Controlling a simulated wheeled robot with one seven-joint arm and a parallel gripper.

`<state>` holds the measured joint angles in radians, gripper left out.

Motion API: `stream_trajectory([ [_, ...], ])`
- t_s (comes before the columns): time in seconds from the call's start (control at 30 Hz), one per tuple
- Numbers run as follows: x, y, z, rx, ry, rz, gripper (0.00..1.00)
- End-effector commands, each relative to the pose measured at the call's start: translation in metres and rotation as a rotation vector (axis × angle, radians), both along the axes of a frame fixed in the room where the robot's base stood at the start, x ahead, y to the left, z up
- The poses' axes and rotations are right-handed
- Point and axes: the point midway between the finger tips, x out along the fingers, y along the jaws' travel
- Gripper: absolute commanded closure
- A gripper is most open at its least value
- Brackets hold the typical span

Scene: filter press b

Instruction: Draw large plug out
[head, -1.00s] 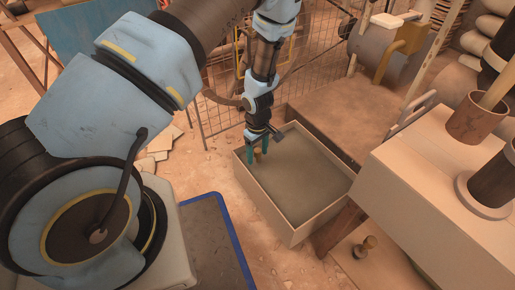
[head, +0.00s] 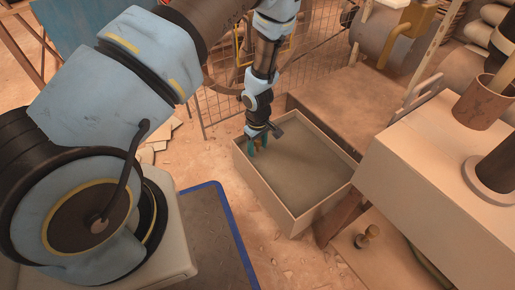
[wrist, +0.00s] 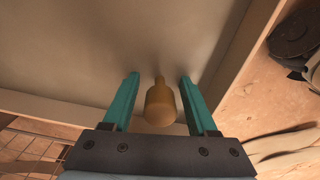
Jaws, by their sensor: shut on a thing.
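The large plug (wrist: 160,105) is a tan, rounded piece with a narrower stem. In the wrist view it lies between the two teal fingers of my gripper (wrist: 160,95), its stem pointing toward the grey inside of a box-shaped tray. My gripper is shut on it. In the head view my gripper (head: 258,146) is at the tray's left corner, and its fingers mostly hide the plug. Whether the stem is still seated in something cannot be told. The pale-walled tray (head: 262,190) has a flat grey inside.
A second small plug-like knob (head: 367,237) stands on a low board right of the tray. A pale bench (head: 430,170) with brown cylinders is at the right. A wire fence (head: 222,105) stands behind. A blue-edged dark mat (head: 215,235) lies in front.

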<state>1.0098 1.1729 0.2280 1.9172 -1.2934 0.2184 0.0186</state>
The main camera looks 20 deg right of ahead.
Motion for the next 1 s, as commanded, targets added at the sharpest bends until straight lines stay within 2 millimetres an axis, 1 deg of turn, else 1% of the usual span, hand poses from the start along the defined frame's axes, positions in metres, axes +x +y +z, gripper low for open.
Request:
stream_trajectory([
  [0.03, 0.000, 0.000, 0.000, 0.000, 0.000, 0.000, 0.76],
  [0.2, 0.000, 0.000, 0.000, 0.000, 0.000, 0.000, 0.95],
  [0.27, 0.000, 0.000, 0.000, 0.001, 0.000, 0.000, 1.00],
  [0.63, -0.001, 0.001, 0.000, 0.002, 0.001, 0.000, 1.00],
  [1.0, 0.000, 0.001, 0.015, 0.001, 0.000, -0.001, 1.00],
])
